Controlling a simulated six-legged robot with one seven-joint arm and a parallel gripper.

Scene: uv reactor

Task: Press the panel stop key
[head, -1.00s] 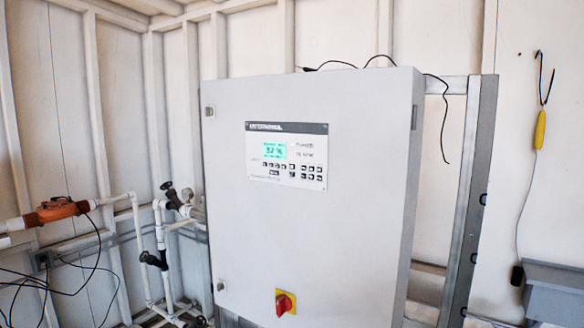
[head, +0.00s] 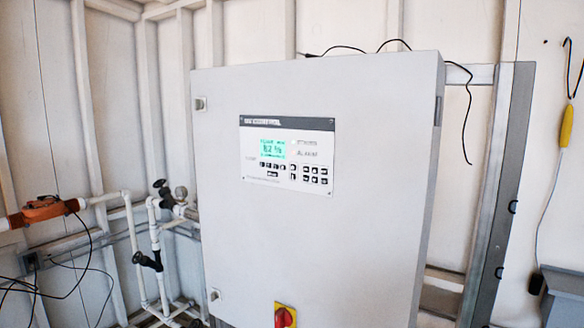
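The control panel (head: 286,155) is a small plate with a lit green display (head: 272,149) and rows of small black keys (head: 293,173) below it. It is set in the upper part of the door of a large light-grey cabinet (head: 315,230). The key labels are too small to read, so I cannot tell which key is the stop key. A red rotary switch on a yellow plate (head: 285,316) sits low on the door, partly cut off by the bottom edge. My gripper is not in view.
White pipes with valves (head: 158,240) stand left of the cabinet. An orange pipe fitting (head: 46,208) with black cables is at far left. A metal frame post (head: 498,190) stands behind the cabinet's right side. A yellow-handled item (head: 567,125) hangs on the right wall above a grey box (head: 560,290).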

